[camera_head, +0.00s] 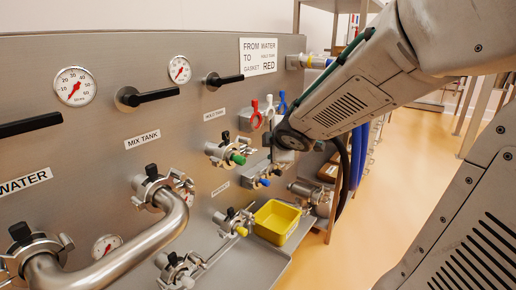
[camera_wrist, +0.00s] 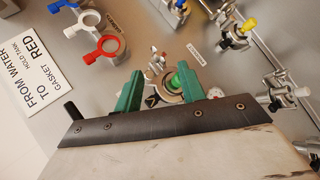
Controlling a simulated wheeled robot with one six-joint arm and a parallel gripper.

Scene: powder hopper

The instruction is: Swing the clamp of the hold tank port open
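The hold tank port (camera_head: 221,151) sticks out of the steel panel under its small label, with a metal clamp around it, a black knob on top and a green-tipped part at its right. In the wrist view the port and clamp (camera_wrist: 158,72) show beyond my fingers, with the green tip near the right finger. Whether the clamp is latched is not clear. My gripper (camera_wrist: 158,92) has two green fingers, spread apart with nothing held between them. They partly hide the port. In the head view my arm's wrist hides the fingers.
A yellow-tipped clamp (camera_head: 233,221) and a yellow bin (camera_head: 276,222) are below. A curved steel pipe (camera_head: 150,235) joins the water and mix tank ports. Open floor lies right.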

